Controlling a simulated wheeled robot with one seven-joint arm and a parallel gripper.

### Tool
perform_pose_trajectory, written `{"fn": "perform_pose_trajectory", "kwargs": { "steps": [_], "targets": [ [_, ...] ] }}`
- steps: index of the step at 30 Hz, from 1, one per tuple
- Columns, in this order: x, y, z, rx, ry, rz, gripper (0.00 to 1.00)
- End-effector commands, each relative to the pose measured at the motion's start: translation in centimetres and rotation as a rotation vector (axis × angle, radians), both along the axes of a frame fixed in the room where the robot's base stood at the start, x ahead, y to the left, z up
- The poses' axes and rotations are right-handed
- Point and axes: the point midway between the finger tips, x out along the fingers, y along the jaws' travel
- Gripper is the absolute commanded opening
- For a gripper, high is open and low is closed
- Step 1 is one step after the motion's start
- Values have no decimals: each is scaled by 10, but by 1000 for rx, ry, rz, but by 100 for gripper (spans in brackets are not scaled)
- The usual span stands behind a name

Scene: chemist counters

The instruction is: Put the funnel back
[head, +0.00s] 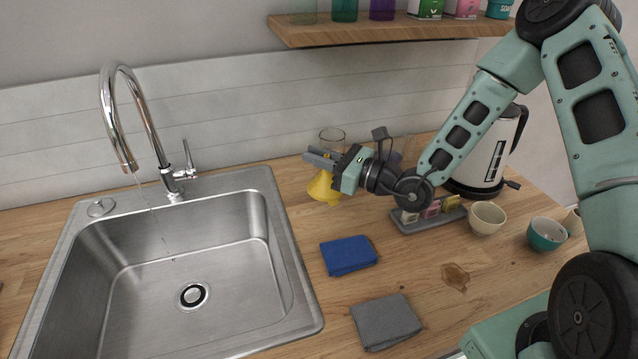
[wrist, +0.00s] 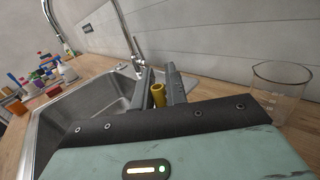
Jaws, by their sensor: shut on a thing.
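A yellow funnel (head: 322,187) hangs below my gripper (head: 322,158) in the head view, wide cone downward, near the back of the wooden counter right of the sink. In the wrist view my gripper (wrist: 158,90) is shut on the funnel's narrow stem (wrist: 158,96). The cone is hidden there behind the gripper body. I cannot tell whether the cone's rim touches the counter.
The steel sink (head: 283,240) lies left, with a thin stream from its tap (head: 130,100). A blue cloth (head: 349,255), a grey cloth (head: 386,322), a grey tray (head: 408,228), cups (head: 487,218) and a kettle (head: 482,160) occupy the counter. A shelf (head: 390,30) hangs above.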

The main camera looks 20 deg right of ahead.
Motion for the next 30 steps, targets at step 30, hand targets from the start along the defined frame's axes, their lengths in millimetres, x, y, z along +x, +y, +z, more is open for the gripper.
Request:
{"fn": "perform_pose_trajectory", "kwargs": {
  "steps": [30],
  "targets": [
    [0,0,-63,0,-1,0,36]
  ]
}}
